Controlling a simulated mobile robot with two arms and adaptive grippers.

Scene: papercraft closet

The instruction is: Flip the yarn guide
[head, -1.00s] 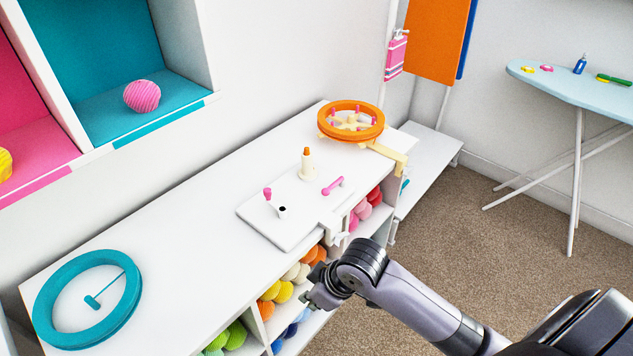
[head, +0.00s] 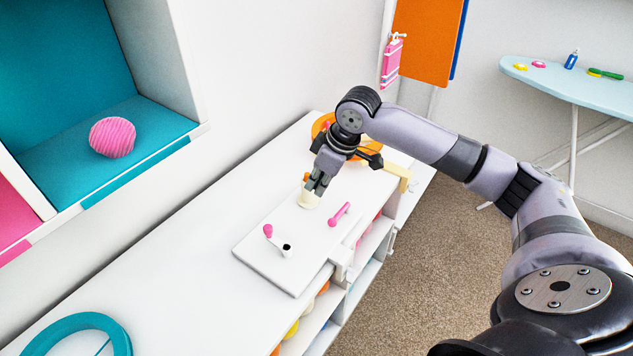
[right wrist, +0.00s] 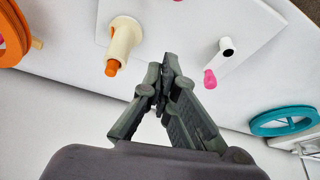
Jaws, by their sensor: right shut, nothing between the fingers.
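A flat white board (head: 262,260) on the white cabinet carries the winder parts. A small white arm (right wrist: 222,60) with a dark hole at one end and a pink tip (head: 268,230) at the other looks like the yarn guide. A cream post (head: 308,200) with an orange tip (right wrist: 112,68) stands beside it, partly hidden by my gripper in the head view. A pink handle (head: 340,213) sits on the board's right side. My right gripper (head: 318,187) is shut and empty above the board, in front of the post. In the right wrist view its fingertips (right wrist: 165,70) lie between post and white arm, apart from both.
A teal ring (head: 80,325) lies at the cabinet's near left. A wall shelf (head: 150,125) with a pink yarn ball (head: 112,137) is at left. The cabinet top between ring and board is clear.

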